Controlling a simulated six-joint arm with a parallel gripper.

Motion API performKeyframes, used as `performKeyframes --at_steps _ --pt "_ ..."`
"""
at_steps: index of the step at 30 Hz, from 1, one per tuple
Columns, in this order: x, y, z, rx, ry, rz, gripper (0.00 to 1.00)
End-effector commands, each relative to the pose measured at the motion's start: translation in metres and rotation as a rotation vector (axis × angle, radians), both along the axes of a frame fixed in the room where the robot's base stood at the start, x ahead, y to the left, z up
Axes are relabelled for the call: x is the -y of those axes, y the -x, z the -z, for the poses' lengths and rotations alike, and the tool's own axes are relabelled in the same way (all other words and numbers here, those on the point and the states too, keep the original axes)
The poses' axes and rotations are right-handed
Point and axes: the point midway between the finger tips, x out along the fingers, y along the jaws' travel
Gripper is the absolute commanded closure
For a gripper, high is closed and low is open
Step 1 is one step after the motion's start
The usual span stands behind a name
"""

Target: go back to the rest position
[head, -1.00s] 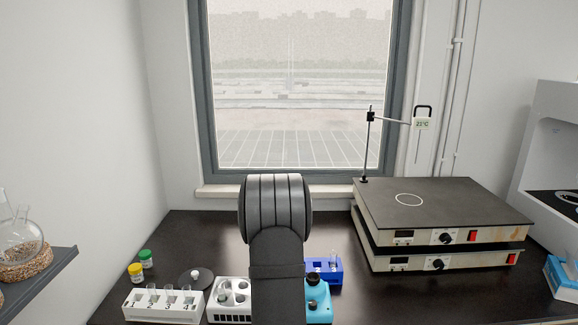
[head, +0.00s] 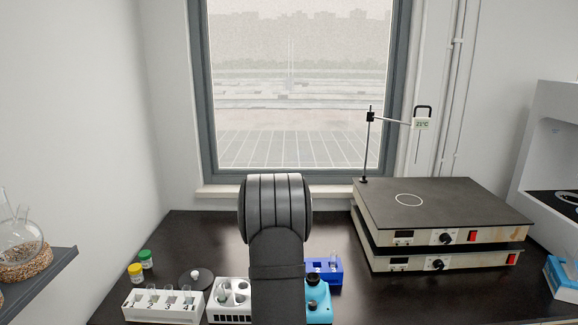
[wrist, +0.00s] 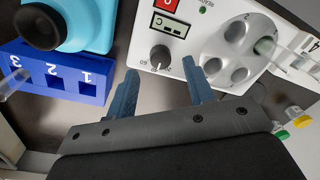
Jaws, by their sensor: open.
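My gripper (wrist: 158,95) shows in the wrist view with its two blue fingers spread apart and nothing between them. It hangs over the dark bench (wrist: 150,110), facing the gap by the front of the white centrifuge (wrist: 170,45). In the head view my own arm stands in the middle and hides the gripper.
The blue rack (wrist: 60,80) and the cyan device (wrist: 90,25) are left of my gripper in the wrist view. In the head view, a white numbered tube rack (head: 160,306) stands front left, stacked hot plates (head: 440,215) at right.

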Motion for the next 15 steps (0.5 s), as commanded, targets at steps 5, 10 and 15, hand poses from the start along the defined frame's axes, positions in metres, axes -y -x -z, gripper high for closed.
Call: performKeyframes --at_steps 5,10,15 --pt "0.002 -0.002 -0.038 0.004 0.0 0.0 0.52" --pt "0.003 -0.003 -0.072 0.003 -0.001 0.0 0.52" --pt "0.005 -0.004 -0.106 0.004 -0.001 0.001 0.52"
